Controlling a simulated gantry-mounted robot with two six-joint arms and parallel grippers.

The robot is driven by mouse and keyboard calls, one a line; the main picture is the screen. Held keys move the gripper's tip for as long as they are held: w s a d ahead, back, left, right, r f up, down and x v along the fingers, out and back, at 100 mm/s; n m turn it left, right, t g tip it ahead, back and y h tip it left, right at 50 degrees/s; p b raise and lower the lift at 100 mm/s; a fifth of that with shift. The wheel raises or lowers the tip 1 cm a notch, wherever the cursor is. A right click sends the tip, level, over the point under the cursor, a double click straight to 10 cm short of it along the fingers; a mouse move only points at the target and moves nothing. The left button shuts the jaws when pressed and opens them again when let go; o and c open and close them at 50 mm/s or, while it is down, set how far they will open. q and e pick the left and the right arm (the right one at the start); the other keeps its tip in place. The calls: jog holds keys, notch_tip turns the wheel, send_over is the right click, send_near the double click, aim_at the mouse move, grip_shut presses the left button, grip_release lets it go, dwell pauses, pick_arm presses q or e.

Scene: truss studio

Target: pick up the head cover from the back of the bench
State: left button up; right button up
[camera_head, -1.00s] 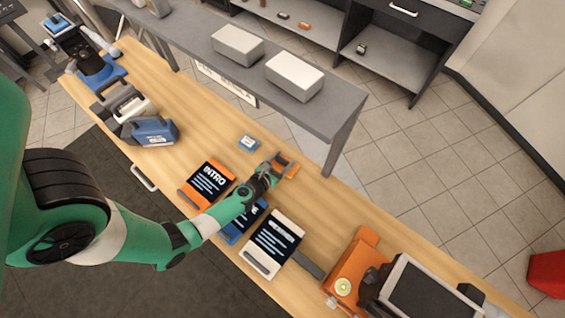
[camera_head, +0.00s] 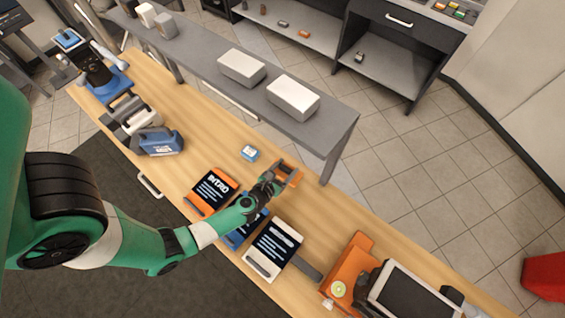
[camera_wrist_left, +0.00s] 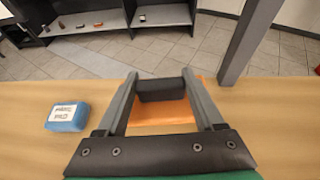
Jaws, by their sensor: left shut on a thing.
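The head cover (camera_head: 293,179), an orange piece with a dark block on it, is at the back edge of the wooden bench (camera_head: 330,215). My left gripper (camera_head: 284,173) is around it and shut on it. In the left wrist view the head cover (camera_wrist_left: 160,112) sits between the two grey fingers of the gripper (camera_wrist_left: 160,84). I cannot tell whether it is clear of the bench top. My right gripper is not in view.
A small blue box (camera_head: 249,153) lies just left of the gripper. Orange (camera_head: 211,190), blue and white (camera_head: 273,248) panels lie in front. A grey shelf (camera_head: 310,120) with white boxes runs behind the bench. An orange device (camera_head: 350,268) and a tablet (camera_head: 410,298) stand right.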

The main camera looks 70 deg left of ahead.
aim_at(290, 170)
pick_arm(q)
jog(key=d+r, duration=0.1)
jog(key=d+r+p, duration=0.1)
jog(key=d+r, duration=0.1)
jog(key=r, duration=0.1)
jog(key=shift+w+r, duration=0.1)
jog(key=shift+w, duration=0.05)
jog(key=shift+w+d, duration=0.15)
jog(key=shift+d, duration=0.85)
jog(key=d+r, duration=0.2)
jog(key=d, duration=0.4)
jog(key=shift+w+r, duration=0.2)
jog(key=shift+r, duration=0.05)
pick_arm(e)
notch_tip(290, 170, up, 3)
